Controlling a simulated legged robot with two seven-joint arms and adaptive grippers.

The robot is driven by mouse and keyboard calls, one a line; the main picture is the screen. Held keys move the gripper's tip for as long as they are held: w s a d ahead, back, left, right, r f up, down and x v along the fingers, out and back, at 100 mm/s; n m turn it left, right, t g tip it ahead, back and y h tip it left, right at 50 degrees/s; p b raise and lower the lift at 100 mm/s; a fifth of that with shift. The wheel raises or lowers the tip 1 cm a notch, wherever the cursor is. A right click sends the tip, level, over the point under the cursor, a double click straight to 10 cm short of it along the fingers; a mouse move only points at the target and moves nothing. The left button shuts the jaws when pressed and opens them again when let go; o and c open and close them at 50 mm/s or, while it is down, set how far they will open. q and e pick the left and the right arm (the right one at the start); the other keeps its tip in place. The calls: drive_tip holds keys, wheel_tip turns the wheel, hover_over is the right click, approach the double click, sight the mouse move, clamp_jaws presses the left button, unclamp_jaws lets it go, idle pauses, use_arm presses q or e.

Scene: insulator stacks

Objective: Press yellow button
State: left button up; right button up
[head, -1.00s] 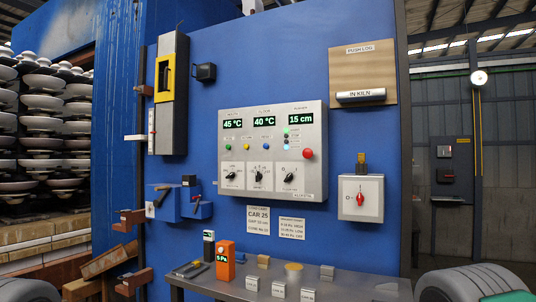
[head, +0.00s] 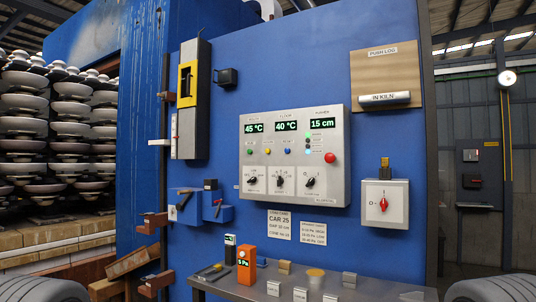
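The yellow button (head: 267,151) is a small round button on the grey control panel (head: 340,180) on the blue wall. It sits in a row between a green button (head: 249,152) and a blue button (head: 287,151), under the lit displays. A larger red button (head: 330,158) is at the right of the panel. Nothing touches or covers the yellow button. Neither gripper shows; only grey rounded parts of my own body are at the lower left and lower right corners.
A metal shelf (head: 225,289) with an orange meter (head: 245,264) and several small blocks juts out below the panel. A grey switch box (head: 375,205) with a red knob is to the right. Insulator stacks (head: 70,140) stand at the left. The space before the panel is clear.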

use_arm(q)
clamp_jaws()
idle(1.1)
